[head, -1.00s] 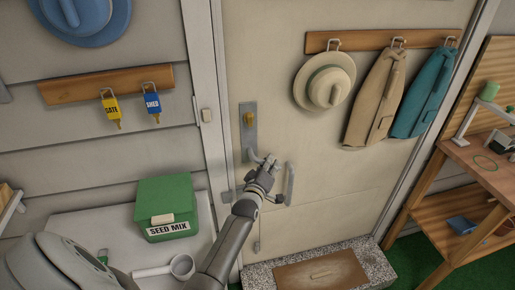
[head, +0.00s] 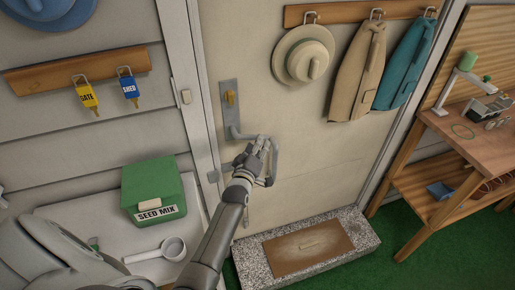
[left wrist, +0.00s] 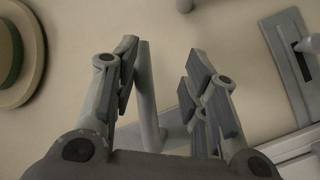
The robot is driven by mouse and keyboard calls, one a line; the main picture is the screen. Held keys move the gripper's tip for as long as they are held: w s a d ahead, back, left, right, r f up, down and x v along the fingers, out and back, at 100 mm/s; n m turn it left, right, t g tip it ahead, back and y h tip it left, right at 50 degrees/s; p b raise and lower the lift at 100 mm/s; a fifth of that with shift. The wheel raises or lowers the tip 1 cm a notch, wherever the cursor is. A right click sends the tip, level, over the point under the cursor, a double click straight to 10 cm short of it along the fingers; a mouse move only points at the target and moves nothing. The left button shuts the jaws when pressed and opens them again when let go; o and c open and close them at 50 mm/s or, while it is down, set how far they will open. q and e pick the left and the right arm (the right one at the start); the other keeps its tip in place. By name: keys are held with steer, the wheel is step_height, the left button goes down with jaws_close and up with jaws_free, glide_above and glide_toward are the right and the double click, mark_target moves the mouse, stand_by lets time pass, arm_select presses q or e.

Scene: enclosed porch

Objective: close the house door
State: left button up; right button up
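The house door (head: 300,180) is a cream panel behind a stone step. I cannot tell whether it stands slightly ajar. Near its left edge is a grey lock plate (head: 230,112) with a brass turn piece and a lever. A grey upright pull bar (head: 274,164) sits right of the lever. My left gripper (head: 262,148) is at the pull bar and partly hides it. In the left wrist view its fingers are apart, and a grey bar (left wrist: 149,100) shows between them, close to the left finger. The lock plate (left wrist: 287,75) is at the right there. My right gripper is not in view.
A workbench (head: 470,150) stands right. A green seed box (head: 152,188) and a white scoop (head: 172,249) rest on a light surface at left.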

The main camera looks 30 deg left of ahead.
arm_select(q)
steer(key=f+v, duration=0.1)
steer(key=v, duration=1.1)
steer(key=shift+r, duration=0.45)
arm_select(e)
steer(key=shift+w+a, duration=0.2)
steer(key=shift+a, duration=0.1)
arm_select(q)
steer(key=shift+w, duration=0.1)
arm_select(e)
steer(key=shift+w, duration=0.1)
